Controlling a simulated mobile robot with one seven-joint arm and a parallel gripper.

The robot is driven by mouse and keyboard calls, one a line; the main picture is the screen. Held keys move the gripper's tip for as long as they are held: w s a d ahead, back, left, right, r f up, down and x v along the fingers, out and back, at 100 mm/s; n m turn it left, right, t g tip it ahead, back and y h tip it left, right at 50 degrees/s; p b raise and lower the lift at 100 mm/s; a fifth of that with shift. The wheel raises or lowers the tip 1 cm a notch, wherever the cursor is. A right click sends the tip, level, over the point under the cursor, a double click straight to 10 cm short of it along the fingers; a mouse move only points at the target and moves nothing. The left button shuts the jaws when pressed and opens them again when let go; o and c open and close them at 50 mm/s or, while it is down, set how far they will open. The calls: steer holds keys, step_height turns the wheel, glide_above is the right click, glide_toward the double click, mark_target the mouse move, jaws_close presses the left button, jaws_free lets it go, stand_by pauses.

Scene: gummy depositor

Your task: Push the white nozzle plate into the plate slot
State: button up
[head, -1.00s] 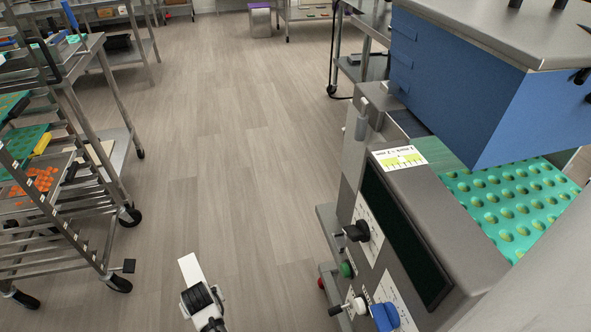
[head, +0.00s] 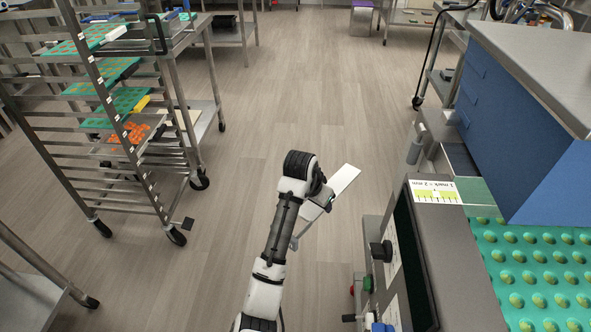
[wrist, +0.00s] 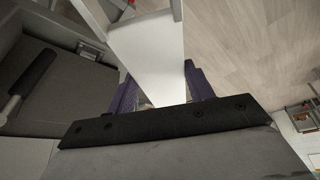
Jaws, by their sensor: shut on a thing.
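The white nozzle plate (head: 344,180) is a flat pale strip that sticks out from my gripper (head: 327,198) over the floor, left of the depositor machine. In the wrist view the plate (wrist: 148,55) runs away from between the two dark purple fingers of my gripper (wrist: 160,82), which are shut on its near end. I cannot make out the plate slot in either view.
The depositor machine has a blue hopper (head: 528,125), a control panel with knobs (head: 381,251) and a green mold tray (head: 540,275). A wheeled rack (head: 150,165) with trays stands left. The wood-look floor (head: 300,85) between them is clear.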

steer(key=s+a+r+m+g+p, duration=0.1)
steer(key=s+a+r+m, duration=0.1)
steer(key=r, duration=0.4)
steer(key=s+a+r+m+g+h+p, duration=0.1)
steer(key=s+r+m, duration=0.4)
steer(key=r, duration=0.2)
steer(key=s+a+r+m+g+h+p, duration=0.1)
steer(key=s+a+r+m, duration=0.1)
steer(key=r, duration=0.4)
steer(key=shift+s+a+r+m+g+p, duration=0.35)
steer(key=shift+s+m, duration=0.35)
steer(key=shift+m, duration=0.3)
steer(key=shift+f, duration=0.1)
steer(key=d, duration=0.6)
steer(key=shift+p, duration=0.45)
steer(key=shift+d, duration=0.1)
steer(key=d+p, duration=0.3)
steer(key=d, duration=1.4)
steer(key=shift+d, duration=0.25)
stand_by(1.6)
stand_by(0.3)
